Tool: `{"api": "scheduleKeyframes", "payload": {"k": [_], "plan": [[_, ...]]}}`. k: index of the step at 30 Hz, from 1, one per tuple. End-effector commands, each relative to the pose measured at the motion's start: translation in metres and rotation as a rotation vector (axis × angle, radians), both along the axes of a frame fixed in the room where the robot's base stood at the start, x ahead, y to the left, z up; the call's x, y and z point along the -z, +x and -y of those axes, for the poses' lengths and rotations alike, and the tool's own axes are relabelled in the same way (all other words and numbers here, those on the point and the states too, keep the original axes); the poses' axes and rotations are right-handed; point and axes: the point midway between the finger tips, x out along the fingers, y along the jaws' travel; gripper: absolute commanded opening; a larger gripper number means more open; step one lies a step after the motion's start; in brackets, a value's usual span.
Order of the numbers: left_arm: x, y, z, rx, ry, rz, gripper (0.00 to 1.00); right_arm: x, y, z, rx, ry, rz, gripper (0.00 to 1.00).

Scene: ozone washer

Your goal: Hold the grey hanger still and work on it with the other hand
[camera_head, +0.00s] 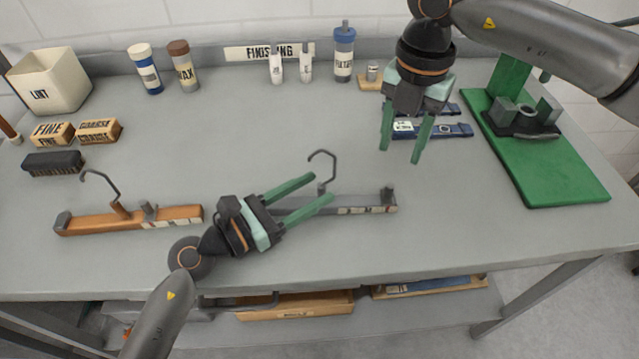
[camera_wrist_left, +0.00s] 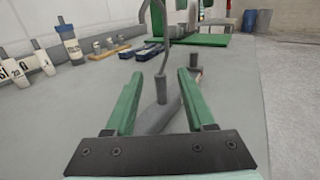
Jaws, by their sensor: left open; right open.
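The grey hanger (camera_head: 345,207) lies on the grey table, its hook (camera_head: 326,158) standing up from its middle. My left gripper (camera_head: 324,188) is open, with its green fingers over the hanger's bar near the hook base. In the left wrist view the hanger's grey bar and hook post (camera_wrist_left: 161,90) show between the open fingers (camera_wrist_left: 160,82). I cannot tell whether the fingers touch it. The hanger's left end is hidden behind the gripper. My right gripper (camera_head: 400,157) is open and empty above the table, up and right of the hanger.
A wooden hanger (camera_head: 130,219) lies at left. Two blue hangers or clamps (camera_head: 440,131) lie beneath and right of my right gripper. A green board (camera_head: 560,175) with a fixture stands at right. Bottles (camera_head: 344,55) line the back. The table's middle is clear.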

Motion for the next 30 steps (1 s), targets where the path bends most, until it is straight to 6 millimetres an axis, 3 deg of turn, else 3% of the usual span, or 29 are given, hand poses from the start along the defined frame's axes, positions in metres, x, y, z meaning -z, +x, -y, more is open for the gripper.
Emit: {"api": "scheduleKeyframes", "payload": {"k": [6,17,30], "plan": [[0.000,0.012,0.017,0.000,-0.001,-0.001,0.55,0.000,0.000,0.000,0.000,0.000,0.000,0.50],[0.000,0.013,0.020,0.000,-0.001,-0.001,0.53,0.000,0.000,0.000,0.000,0.000,0.000,0.50],[0.000,0.013,0.020,0.000,-0.001,-0.001,0.04,0.000,0.000,0.000,0.000,0.000,0.000,0.50]]}}
